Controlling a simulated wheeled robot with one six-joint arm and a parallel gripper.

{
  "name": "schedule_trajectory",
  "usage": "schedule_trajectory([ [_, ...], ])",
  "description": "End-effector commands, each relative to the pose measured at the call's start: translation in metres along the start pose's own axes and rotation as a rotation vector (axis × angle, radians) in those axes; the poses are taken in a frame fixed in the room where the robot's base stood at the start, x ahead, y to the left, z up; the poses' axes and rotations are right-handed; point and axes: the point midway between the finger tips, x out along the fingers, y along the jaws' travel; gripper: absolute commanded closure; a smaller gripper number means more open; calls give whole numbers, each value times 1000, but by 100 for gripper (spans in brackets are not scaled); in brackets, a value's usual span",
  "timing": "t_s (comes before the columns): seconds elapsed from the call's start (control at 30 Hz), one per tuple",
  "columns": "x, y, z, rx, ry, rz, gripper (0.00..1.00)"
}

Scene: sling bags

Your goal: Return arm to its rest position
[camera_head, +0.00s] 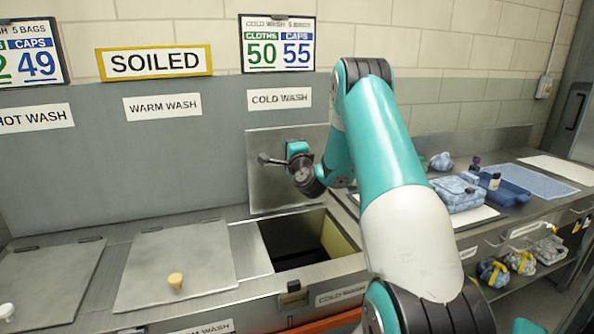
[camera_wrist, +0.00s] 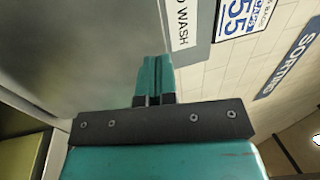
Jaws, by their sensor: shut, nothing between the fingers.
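My arm (camera_head: 395,150) reaches up from the lower right of the head view and bends down at the elbow. Its wrist end is in front of the raised steel lid (camera_head: 262,195) of the cold wash opening; the fingers are hard to make out there. In the wrist view my gripper (camera_wrist: 156,75) has its teal fingers together, with nothing between them. The grey wall panel and the cold wash sign (camera_wrist: 182,22) show beyond the fingers. The lid stands upright behind the open bin (camera_head: 290,245). I cannot tell whether the gripper touches the lid.
Two shut lids with knobs (camera_head: 176,281) lie to the left. At right, a counter holds folded blue cloths (camera_head: 457,193), a blue tray (camera_head: 503,190) and small bottles. Several bagged bundles (camera_head: 493,272) sit on the shelf below. The air above the left lids is clear.

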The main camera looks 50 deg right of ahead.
Motion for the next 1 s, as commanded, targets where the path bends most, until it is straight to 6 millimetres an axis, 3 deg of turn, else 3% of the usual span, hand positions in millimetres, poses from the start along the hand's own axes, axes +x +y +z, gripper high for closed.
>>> schedule_trajectory([
  [0.03,-10,7,0,0,1,-1,100],
  [0.4,-50,-3,-1,0,2,-1,100],
  [0.8,-56,-8,0,-1,-1,1,100],
  [0.9,-56,-11,15,-17,-44,9,100],
  [0.97,-57,-16,37,-41,-111,22,100],
  [1.0,-60,-19,58,-66,-175,36,100],
])
